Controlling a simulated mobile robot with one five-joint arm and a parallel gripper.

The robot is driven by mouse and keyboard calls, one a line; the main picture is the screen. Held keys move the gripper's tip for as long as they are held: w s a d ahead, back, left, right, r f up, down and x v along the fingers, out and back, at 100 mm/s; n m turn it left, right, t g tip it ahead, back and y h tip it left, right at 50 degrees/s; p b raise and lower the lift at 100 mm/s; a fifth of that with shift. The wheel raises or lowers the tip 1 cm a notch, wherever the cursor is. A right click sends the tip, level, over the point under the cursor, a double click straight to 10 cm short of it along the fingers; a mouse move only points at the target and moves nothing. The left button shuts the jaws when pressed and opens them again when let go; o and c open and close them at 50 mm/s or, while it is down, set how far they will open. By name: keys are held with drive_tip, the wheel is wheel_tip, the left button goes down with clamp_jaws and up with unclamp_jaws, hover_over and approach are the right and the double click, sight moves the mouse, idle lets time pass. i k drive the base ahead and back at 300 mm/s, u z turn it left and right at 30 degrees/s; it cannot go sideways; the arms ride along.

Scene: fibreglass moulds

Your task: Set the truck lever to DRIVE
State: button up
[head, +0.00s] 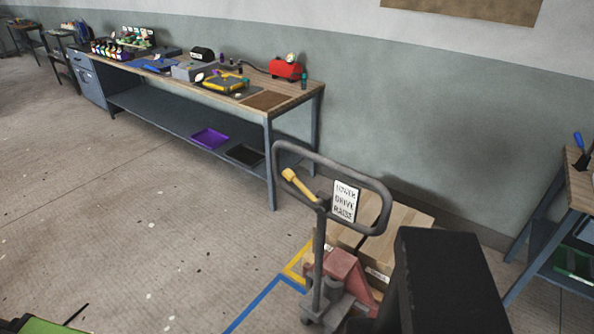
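The pallet truck's grey handle loop (377,187) stands upright at the centre right of the head view. A yellow lever (300,187) sits inside the loop, left of the steering post, with its thicker end tilted up and to the left. A white label (344,201) on the loop reads LOWER, DRIVE, RAISE from top to bottom. The lever points away from the label, so I cannot tell which setting it is at. My gripper is not visible; a dark block at the lower right is probably part of my arm and hides part of the truck.
A wooden load (400,220) sits behind the truck's red body (345,268). A long workbench (225,138) with tools runs along the wall at the back left. Another bench (578,190) stands at the right edge. Blue and yellow floor lines run left of the truck. The left floor is open.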

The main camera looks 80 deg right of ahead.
sight(288, 173)
drive_tip(key=z, duration=0.05)
drive_tip(key=i, duration=1.6)
drive_tip(key=u, duration=0.6)
